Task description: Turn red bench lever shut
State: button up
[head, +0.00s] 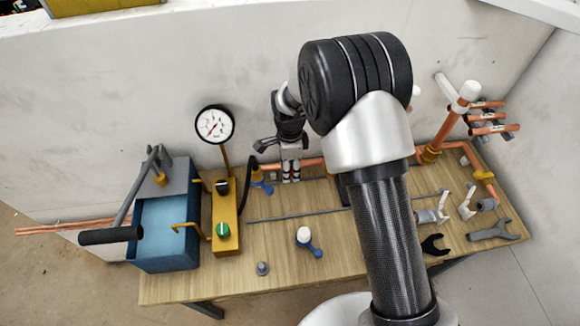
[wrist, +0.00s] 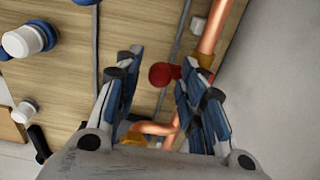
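The red lever's round red knob (wrist: 162,75) shows in the wrist view, near the copper pipe and between the tips of my gripper (wrist: 158,66). The fingers are apart, one on each side of the knob. I cannot tell whether either finger touches it, and the lever's angle is not clear. In the head view my gripper (head: 291,177) points down over the back of the bench (head: 275,270), by the copper pipe along the wall. I cannot make out the red lever in the head view; my arm and gripper cover part of that area.
A blue tank (head: 165,235), a yellow block with knobs (head: 225,220) and a gauge (head: 214,124) stand left. A blue lever with a white cap (head: 304,236) is on the bench. Wrenches (head: 495,231) lie right. Copper pipes (head: 445,130) rise at the back right.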

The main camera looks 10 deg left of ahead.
jog(key=shift+r, duration=0.1)
notch_tip(320, 180, up, 12)
dwell(0.7)
dwell(0.3)
jog(key=s+d+r+n+t, duration=0.1)
jog(key=s+d+r+n, duration=0.2)
jog(key=d+r, duration=0.5)
jog(key=s+d+r+n+t, duration=0.1)
jog(key=s+d+r+n, duration=0.3)
jog(key=s, duration=0.4)
jog(key=s+d+r+n+t, duration=0.1)
jog(key=s+d+r+n, duration=0.3)
jog(key=s, duration=0.5)
notch_tip(320, 180, up, 2)
jog(key=d, duration=0.2)
jog(key=shift+d+t+b, duration=0.3)
jog(key=s+n, duration=0.1)
jog(key=s, duration=0.1)
jog(key=s+d+f+n, duration=0.1)
jog(key=s, duration=0.1)
jog(key=s+d+n+t, duration=0.1)
jog(key=s+n, duration=0.1)
jog(key=s, duration=0.1)
jog(key=shift+d+f, duration=0.25)
